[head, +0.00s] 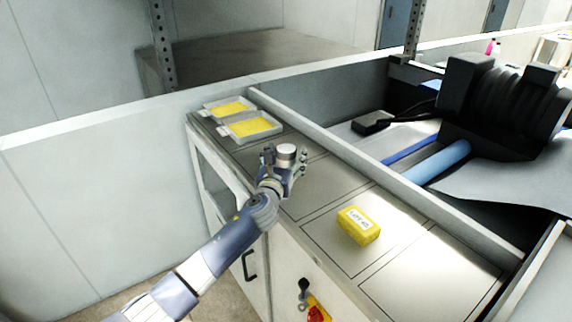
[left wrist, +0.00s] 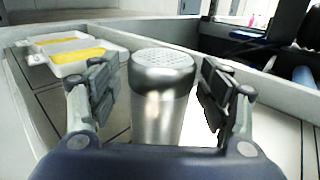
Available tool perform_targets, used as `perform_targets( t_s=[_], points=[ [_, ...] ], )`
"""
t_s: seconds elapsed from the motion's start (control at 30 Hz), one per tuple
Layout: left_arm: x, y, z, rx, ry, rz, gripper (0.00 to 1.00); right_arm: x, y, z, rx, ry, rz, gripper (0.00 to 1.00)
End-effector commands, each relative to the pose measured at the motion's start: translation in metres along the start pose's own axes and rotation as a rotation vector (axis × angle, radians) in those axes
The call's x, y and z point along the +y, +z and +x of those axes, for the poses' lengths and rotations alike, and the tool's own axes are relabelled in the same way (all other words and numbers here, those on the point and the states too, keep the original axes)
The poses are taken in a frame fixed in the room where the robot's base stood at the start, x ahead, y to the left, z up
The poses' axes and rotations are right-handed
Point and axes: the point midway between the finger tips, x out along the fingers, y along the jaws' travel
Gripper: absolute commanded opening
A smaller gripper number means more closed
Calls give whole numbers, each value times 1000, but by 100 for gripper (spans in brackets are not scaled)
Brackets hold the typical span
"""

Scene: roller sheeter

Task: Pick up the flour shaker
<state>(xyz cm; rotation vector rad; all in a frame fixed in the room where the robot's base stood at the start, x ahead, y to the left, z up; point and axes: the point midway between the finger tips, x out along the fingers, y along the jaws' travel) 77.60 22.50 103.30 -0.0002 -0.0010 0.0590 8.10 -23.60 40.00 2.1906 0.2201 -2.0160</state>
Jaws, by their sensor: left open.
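The flour shaker (left wrist: 160,100) is a silver metal cylinder with a perforated top. It stands upright on the counter, and its top also shows in the head view (head: 286,151). My left gripper (left wrist: 160,95) is open, with one finger on each side of the shaker. Gaps show between the fingers and the shaker in the left wrist view. The shaker's lower part is hidden by the gripper's body. In the head view my left gripper (head: 284,165) surrounds the shaker at the counter's left part. My right gripper is not in view.
Two trays with yellow contents (head: 250,127) sit behind the shaker, at the counter's far left end. A yellow labelled block (head: 358,225) lies to the right on the counter. A raised ledge (head: 345,155) separates the counter from the machine with blue rollers (head: 437,161).

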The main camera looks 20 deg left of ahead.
Motion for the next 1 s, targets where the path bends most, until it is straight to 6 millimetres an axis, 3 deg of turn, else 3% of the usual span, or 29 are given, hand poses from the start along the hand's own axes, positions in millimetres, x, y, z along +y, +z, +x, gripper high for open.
perform_targets(
  t_s=[0.03,0.23,0.27,0.67,0.9,1.0],
  points=[
    [0,0,0,0,0,0,64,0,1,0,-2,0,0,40],
    [0,0,0,1,0,0,19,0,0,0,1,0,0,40],
    [0,0,0,1,0,0,17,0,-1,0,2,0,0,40],
    [0,6,0,-3,-1,0,17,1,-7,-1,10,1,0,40],
    [0,39,0,-7,-2,2,17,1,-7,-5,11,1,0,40],
    [-3,36,-16,0,-3,2,17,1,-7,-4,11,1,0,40]
  ],
)
